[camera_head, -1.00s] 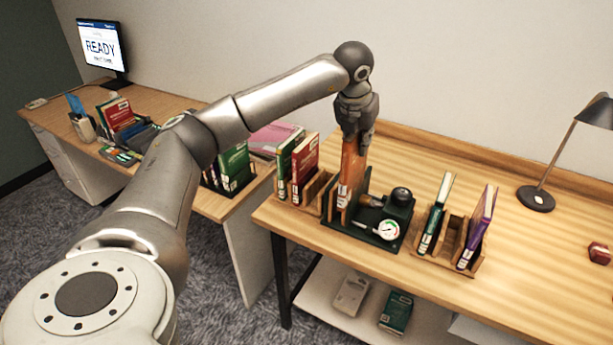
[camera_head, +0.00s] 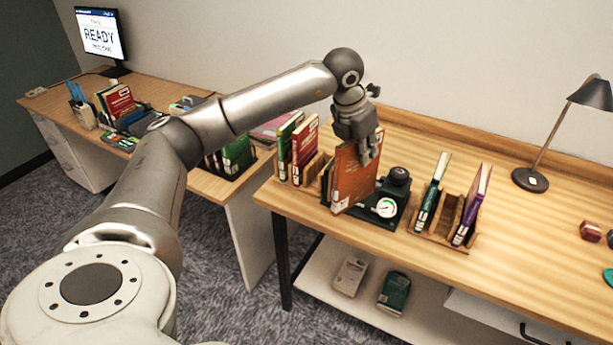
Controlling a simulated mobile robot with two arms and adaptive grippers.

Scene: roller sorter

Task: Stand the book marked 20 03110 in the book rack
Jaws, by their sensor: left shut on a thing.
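My left gripper (camera_head: 360,142) is shut on the upper part of an orange book (camera_head: 354,178). The book is upright and slightly tilted, its broad orange cover facing the camera, in front of a dark green press-like device with a dial (camera_head: 392,222). I cannot tell whether its lower edge touches the device. Its label is too small to read. A wooden book rack (camera_head: 446,236) right of the device holds a green book (camera_head: 431,192) and a purple book (camera_head: 471,205), with an empty slot between them. Another wooden rack (camera_head: 313,172) on the left holds green and red books. My right gripper is not in view.
A desk lamp (camera_head: 532,180) stands at the back right, with small red blocks (camera_head: 591,231) near the right edge. The table between the right rack and lamp is clear. A shelf below holds two items. A second desk with books and a monitor (camera_head: 100,36) is at left.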

